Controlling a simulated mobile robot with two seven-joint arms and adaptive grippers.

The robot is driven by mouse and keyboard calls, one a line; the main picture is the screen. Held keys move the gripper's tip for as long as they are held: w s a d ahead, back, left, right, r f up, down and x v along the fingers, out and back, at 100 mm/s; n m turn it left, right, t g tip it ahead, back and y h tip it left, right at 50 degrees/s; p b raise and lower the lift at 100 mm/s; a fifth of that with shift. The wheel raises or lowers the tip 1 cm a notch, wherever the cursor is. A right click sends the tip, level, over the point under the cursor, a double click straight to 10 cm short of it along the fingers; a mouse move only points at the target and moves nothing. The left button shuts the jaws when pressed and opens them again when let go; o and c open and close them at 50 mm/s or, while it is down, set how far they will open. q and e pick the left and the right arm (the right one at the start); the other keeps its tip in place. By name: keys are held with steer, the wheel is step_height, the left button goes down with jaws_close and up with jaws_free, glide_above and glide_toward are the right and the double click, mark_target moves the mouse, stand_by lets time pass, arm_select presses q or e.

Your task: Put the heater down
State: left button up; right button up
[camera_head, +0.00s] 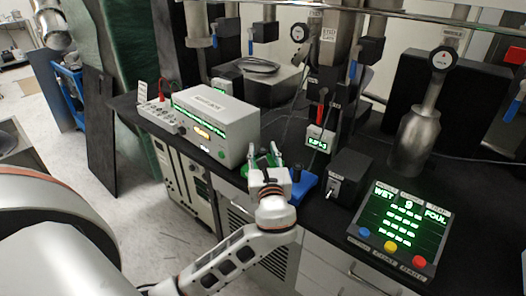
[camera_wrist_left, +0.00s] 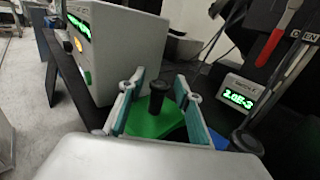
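My left gripper (camera_head: 267,158) is at the front edge of the black bench, beside the white instrument box. In the left wrist view its two teal-padded fingers (camera_wrist_left: 158,97) stand apart, with a green piece (camera_wrist_left: 156,123) and its black upright knob (camera_wrist_left: 157,98) between them. Gaps show on both sides of the knob, so the fingers do not grip it. A blue piece (camera_head: 304,186) lies just right of the gripper, partly hidden by it. No readable label marks any of these as the heater. My right gripper is not in view.
The white instrument box (camera_head: 213,128) stands left of the gripper. A black box (camera_head: 347,177) and a display panel with coloured buttons (camera_head: 399,225) stand to the right. A small gauge display (camera_head: 318,142), pipes and a metal vessel (camera_head: 415,140) crowd the back.

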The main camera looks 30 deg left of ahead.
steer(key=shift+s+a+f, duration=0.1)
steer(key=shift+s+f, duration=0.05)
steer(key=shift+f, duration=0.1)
arm_select(q)
steer(key=shift+s+d, duration=0.15)
steer(key=v, duration=1.1)
steer(key=shift+s+d, duration=0.2)
steer(key=shift+s, duration=0.1)
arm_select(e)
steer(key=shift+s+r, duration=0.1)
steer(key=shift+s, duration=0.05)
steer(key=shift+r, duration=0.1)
